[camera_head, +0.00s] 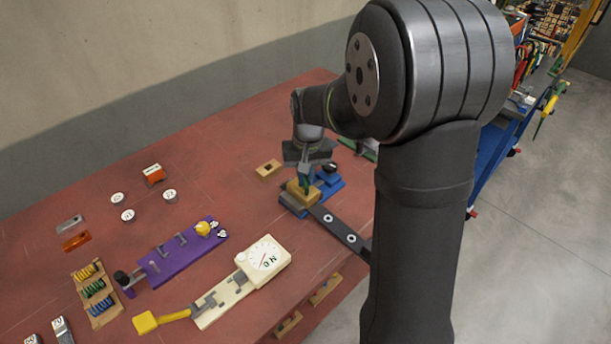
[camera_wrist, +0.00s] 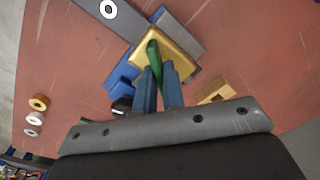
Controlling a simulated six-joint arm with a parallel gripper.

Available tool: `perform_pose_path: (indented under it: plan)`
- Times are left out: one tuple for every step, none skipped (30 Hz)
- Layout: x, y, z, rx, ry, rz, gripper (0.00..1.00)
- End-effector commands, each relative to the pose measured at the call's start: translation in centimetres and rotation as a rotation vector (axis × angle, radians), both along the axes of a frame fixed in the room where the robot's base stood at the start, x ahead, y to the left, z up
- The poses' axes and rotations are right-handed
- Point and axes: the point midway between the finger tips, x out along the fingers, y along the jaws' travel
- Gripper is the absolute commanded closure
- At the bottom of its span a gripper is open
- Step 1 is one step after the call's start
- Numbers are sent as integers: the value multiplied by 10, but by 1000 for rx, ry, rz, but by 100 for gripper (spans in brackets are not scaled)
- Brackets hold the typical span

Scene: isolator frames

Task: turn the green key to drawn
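The green key (camera_wrist: 153,53) stands up from a yellow-brass block (camera_wrist: 175,50) on a blue and grey base (camera_wrist: 120,75). In the wrist view, the two blue-grey fingers of my gripper (camera_wrist: 160,80) lie on either side of the key's lower part and appear closed on it. In the head view, my gripper (camera_head: 305,172) is directly over the brass block (camera_head: 302,195), and little of the key shows. No label on the key's position can be read. A black knob (camera_head: 330,167) sits on the blue base (camera_head: 331,183) just right of my gripper.
A dark bar (camera_head: 340,232) runs from the block toward the table's front edge. A wooden block with a hole (camera_head: 268,169) lies to the left. A cream dial gauge (camera_head: 265,257) and purple fixture (camera_head: 175,257) stand farther left. Red tabletop (camera_head: 225,180) between is clear.

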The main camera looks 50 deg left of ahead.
Motion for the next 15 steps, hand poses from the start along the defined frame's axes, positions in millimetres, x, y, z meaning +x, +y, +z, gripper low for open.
perform_pose_path:
  plan:
    - [0,0,0,0,0,0,100]
    - [0,0,0,0,0,0,100]
    - [0,0,0,0,0,1,100]
    - [0,0,0,0,0,3,100]
    - [0,0,0,0,-1,6,100]
    - [0,0,0,0,-1,11,100]
    - [0,0,0,0,-1,17,100]
    - [0,0,0,0,-2,25,100]
    - [0,0,0,1,-4,39,100]
    - [0,0,0,1,-4,50,100]
    - [0,0,1,1,-5,63,100]
    - [0,0,1,0,-8,84,100]
    - [0,0,1,1,-9,101,100]
    - [0,0,1,1,-10,120,100]
    - [0,0,1,0,-12,147,100]
